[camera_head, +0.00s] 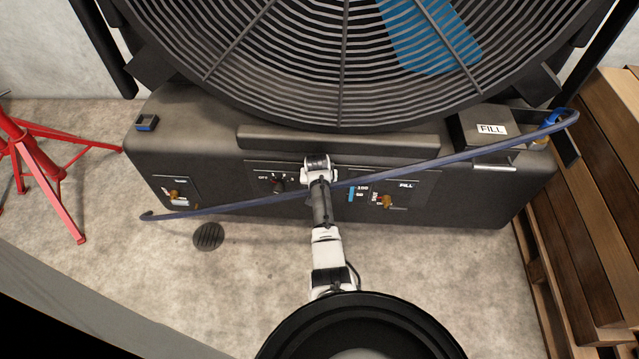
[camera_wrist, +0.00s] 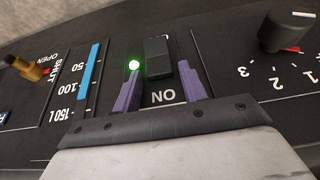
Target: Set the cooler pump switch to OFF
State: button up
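The cooler (camera_head: 200,120) is a large dark unit with a round fan grille above a control panel. In the wrist view a black rocker switch (camera_wrist: 159,58) sits beside a lit green lamp (camera_wrist: 133,65). White lettering below it reads "NO" in this view, which is ON upside down. My gripper (camera_wrist: 160,75) is open, its two purple fingers apart with the rocker between their tips. I cannot tell whether they touch the switch or panel. The lamp lies close to the left fingertip. In the head view my arm hides the rocker and the fingers.
A dial knob (camera_wrist: 288,30) numbered 1 to 3 is right of the rocker; a blue level gauge (camera_wrist: 89,75) and a brass valve (camera_wrist: 22,68) are left. A blue hose (camera_head: 450,156) crosses the cooler's front. A red stand (camera_head: 40,165) and wooden pallets (camera_head: 600,170) flank it.

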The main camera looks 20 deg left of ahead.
jog(key=c, duration=0.7)
jog(key=t, duration=0.1)
jog(key=s+t+b, duration=0.1)
jog(key=t+y, duration=0.1)
jog(key=t, duration=0.1)
jog(key=shift+s+d+f, duration=0.2)
jog(key=shift+s+d, duration=0.05)
jog(key=o, duration=1)
jog(key=shift+c, duration=0.2)
